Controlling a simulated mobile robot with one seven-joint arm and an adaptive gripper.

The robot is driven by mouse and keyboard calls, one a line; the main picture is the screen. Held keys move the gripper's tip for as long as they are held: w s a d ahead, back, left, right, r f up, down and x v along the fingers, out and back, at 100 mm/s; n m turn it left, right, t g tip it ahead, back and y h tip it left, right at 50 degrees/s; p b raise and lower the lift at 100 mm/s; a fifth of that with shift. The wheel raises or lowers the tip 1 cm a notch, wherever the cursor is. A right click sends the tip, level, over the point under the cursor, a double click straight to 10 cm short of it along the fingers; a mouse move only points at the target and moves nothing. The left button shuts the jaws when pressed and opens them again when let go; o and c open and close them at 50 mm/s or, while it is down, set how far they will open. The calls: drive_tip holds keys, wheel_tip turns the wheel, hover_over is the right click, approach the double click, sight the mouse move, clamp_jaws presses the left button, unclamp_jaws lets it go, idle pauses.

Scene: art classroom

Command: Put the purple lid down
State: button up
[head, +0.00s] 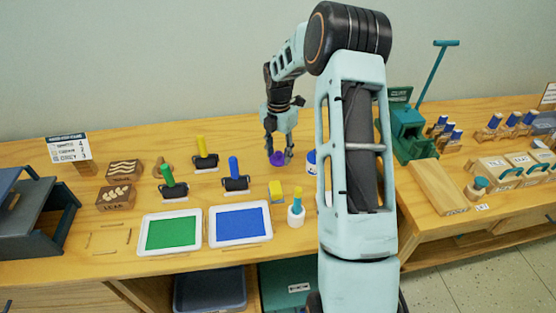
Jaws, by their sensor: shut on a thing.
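The purple lid (277,158) is a small round purple piece low over the wooden table, near its back middle. My gripper (279,155) points down with its fingers around the lid and is shut on it. I cannot tell whether the lid touches the table top. A small jar with a blue and white side (311,160) stands just right of the gripper, partly hidden by my arm.
A green tray (145,247) and a blue tray (213,242) lie in front. Rollers with yellow (201,147), green (167,176) and blue (233,168) handles stand left. My arm hides table at right.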

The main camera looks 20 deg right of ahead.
sight(278, 160)
drive_tip(key=shift+w+f, duration=0.1)
drive_tip(key=shift+f, duration=1.6)
drive_tip(key=shift+f, duration=0.2)
drive_tip(key=o, duration=0.8)
drive_tip(key=shift+r, duration=0.1)
wheel_tip(278, 160, up, 12)
drive_tip(key=shift+r, duration=0.15)
